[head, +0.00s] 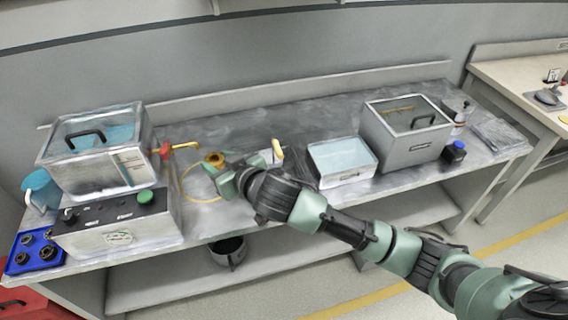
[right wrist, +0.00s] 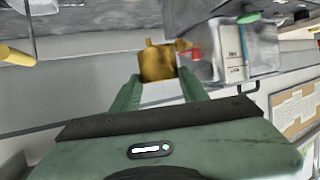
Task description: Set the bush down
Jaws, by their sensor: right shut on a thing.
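The bush (head: 214,159) is a short brass-coloured piece with a round opening. My right gripper (head: 222,170) is shut on it and holds it over the left-middle part of the grey bench (head: 270,112). In the right wrist view the bush (right wrist: 158,64) sits between the two green fingertips. I cannot tell whether it touches the bench. A thin yellow ring outline (head: 184,188) shows on the bench just left of the gripper. My left gripper is not in view.
A lidded bath (head: 92,165) and control box (head: 118,232) stand left, with a red-and-yellow tap (head: 180,147) sticking out. A blue tray (head: 38,240) holds dark round parts. A shallow basin (head: 343,162) and lidded grey box (head: 412,145) stand right. The bench behind the gripper is clear.

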